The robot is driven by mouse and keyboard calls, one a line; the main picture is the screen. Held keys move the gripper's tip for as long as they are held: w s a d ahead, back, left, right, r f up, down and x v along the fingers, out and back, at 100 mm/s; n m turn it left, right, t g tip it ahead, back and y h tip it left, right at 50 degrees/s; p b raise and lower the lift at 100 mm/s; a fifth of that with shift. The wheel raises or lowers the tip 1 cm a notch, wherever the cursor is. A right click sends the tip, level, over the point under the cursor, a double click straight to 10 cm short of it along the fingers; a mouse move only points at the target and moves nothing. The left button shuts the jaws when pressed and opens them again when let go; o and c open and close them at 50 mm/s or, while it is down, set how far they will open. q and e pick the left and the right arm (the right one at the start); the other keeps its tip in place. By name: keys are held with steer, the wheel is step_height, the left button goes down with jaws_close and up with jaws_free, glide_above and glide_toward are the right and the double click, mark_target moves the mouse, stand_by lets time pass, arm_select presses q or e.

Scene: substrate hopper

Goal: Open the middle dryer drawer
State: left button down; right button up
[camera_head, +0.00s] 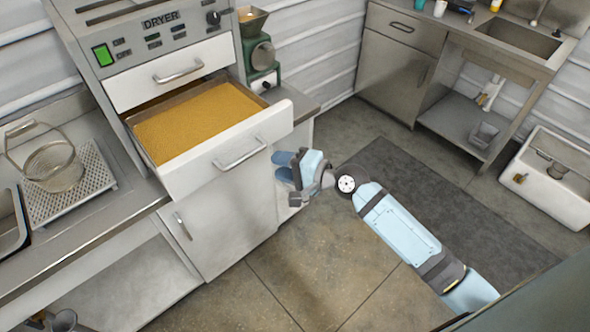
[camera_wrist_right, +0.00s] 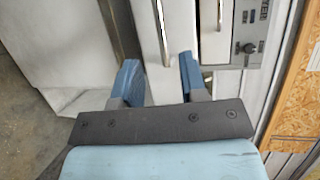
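The dryer (camera_head: 160,22) stands at the upper left. Its middle drawer (camera_head: 225,155) is pulled out, showing a bed of golden grain (camera_head: 195,120) inside. The drawer has a white front with a silver bar handle (camera_head: 240,153). The drawer above it (camera_head: 130,88) appears shut. My right gripper (camera_head: 281,167) is to the right of the middle drawer's handle, apart from it in the head view. In the right wrist view its two blue fingers (camera_wrist_right: 158,80) are spread, with a white front and silver bar beyond them. My left gripper is not in view.
A white cabinet door (camera_head: 225,225) is below the open drawer. A counter with a wire basket (camera_head: 55,165) on a perforated tray is at left. A green grinder (camera_head: 258,55) stands beside the dryer. A sink unit (camera_head: 480,80) is at back right. The floor in front is clear.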

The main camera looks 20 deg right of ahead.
steer(key=v, duration=0.3)
steer(key=shift+s+d, duration=0.2)
stand_by(0.3)
steer(key=s+f+n+g+h, duration=0.1)
steer(key=s+f+n+h, duration=0.6)
steer(key=s+f+n, duration=0.6)
steer(key=s+f+p, duration=0.1)
steer(key=s+f, duration=0.4)
steer(key=s, duration=0.1)
steer(key=shift+s+a+f+n, duration=0.3)
steer(key=shift+n, duration=0.1)
stand_by(0.7)
